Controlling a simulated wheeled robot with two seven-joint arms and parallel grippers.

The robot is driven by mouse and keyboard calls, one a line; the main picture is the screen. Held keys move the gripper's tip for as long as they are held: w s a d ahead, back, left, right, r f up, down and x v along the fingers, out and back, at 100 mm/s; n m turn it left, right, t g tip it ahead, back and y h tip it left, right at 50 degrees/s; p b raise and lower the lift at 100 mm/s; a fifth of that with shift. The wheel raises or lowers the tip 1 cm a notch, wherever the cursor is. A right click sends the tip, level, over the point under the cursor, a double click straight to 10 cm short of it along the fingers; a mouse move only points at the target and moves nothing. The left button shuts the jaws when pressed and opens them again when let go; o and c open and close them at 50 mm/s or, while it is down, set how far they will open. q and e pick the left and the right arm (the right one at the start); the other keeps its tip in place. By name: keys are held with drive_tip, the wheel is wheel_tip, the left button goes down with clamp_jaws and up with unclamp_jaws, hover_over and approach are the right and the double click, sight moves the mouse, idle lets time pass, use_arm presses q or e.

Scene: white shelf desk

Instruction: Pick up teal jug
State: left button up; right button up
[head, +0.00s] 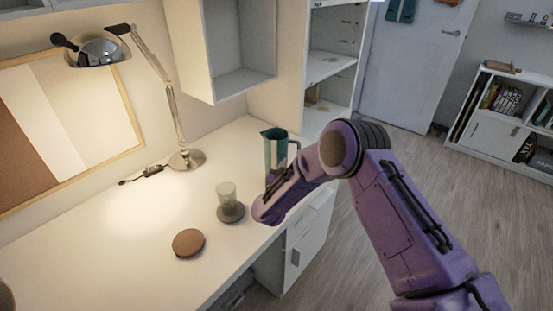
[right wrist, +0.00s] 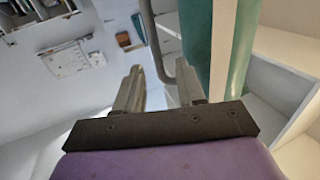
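The teal jug (head: 274,146) stands upright near the right end of the white desk (head: 130,235), partly hidden by my right arm. Its teal body (right wrist: 197,35) fills the upper right of the right wrist view. Its grey handle (right wrist: 151,38) shows there too, reaching down between the fingers of my right gripper (right wrist: 160,88). The fingers are apart, with gaps beside the handle, so the gripper looks open. In the head view the fingertips are hidden behind my purple wrist. My left gripper is not in view.
A glass (head: 226,193) on a dark coaster (head: 231,213) stands left of my right wrist. A brown round coaster (head: 188,243) lies nearer the front. A desk lamp (head: 186,159) stands at the back. A wall shelf (head: 245,82) hangs above the desk.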

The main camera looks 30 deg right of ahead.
drive_tip(key=p+x, duration=0.1)
drive_tip(key=x, duration=0.6)
drive_tip(key=shift+d+r+p, duration=0.1)
drive_tip(key=shift+d+p, duration=0.1)
drive_tip(key=shift+p, duration=0.1)
drive_tip(key=shift+s+a+r, duration=0.1)
drive_tip(key=shift+s, duration=0.05)
drive_tip(key=c, duration=0.3)
clamp_jaws()
